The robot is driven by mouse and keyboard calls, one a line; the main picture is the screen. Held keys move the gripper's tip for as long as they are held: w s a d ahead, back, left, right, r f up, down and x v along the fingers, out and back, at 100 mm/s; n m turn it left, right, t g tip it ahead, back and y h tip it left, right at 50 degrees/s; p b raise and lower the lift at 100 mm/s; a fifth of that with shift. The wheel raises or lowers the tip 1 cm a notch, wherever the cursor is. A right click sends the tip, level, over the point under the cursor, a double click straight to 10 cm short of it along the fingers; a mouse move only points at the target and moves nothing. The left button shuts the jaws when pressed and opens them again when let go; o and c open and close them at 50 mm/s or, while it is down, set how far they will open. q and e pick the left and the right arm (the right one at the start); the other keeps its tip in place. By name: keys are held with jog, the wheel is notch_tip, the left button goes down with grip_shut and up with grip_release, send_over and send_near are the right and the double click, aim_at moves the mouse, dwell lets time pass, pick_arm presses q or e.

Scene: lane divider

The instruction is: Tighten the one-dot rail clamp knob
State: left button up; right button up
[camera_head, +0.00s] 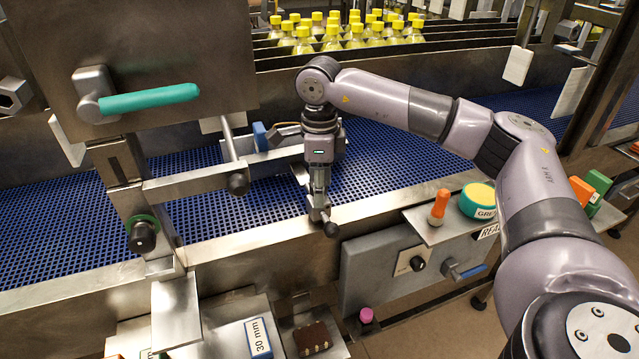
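My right gripper (319,205) points down over the near edge of the blue conveyor belt (395,170). A small dark knob (331,229) shows just below its fingertips. I cannot tell whether the fingers touch it or how far apart they are. Another dark knob (238,184) sits at the end of a metal rod to the left. A black knob with a green ring (143,236) is on the upright bracket farther left. No dot marks are legible on any knob, so I cannot tell which is the one-dot knob. My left gripper is not in view.
A metal panel with a teal handle (150,98) stands at upper left. Yellow-capped bottles (360,37) stand behind the belt. A side shelf (425,226) holds an orange-topped item (439,208) and a green tin (478,201). A 30 mm block (257,338) lies at the front.

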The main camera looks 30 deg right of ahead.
jog(key=shift+c, duration=0.6)
jog(key=c, duration=1.1)
